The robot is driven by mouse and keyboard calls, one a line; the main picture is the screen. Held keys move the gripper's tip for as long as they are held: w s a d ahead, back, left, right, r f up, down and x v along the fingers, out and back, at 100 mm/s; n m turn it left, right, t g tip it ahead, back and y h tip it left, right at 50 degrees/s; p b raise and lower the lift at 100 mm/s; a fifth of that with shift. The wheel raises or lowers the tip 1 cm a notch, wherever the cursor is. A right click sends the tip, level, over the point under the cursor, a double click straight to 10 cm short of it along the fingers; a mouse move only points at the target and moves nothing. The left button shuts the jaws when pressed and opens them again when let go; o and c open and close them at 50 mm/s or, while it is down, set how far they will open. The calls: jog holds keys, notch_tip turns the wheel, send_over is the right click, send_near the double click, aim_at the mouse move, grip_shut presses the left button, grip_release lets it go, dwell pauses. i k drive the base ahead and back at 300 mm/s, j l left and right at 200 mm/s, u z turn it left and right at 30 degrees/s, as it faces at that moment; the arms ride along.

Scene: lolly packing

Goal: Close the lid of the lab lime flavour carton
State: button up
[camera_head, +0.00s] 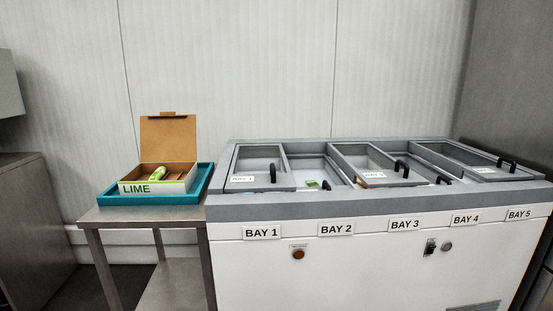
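The lime carton (155,188) stands on a teal tray on the side table, left of the freezer. Its white front wall with a green band reads LIME. Its brown lid (168,139) is open and stands upright at the back, with a small tab on its top edge. A green and white wrapped lolly (158,172) lies inside; the rest of the inside is partly hidden by the front wall. My gripper is not in view.
The teal tray (204,182) has a raised rim around the carton. The metal side table (97,215) adjoins a white chest freezer (360,262) with bays labelled 1 to 5 and handled lids. A metal cabinet (30,220) stands at far left, with a floor gap between.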

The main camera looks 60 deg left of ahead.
aim_at(168, 137)
jog(key=u, duration=2.8)
jog(key=i+j, duration=0.25)
jog(key=i, duration=0.15)
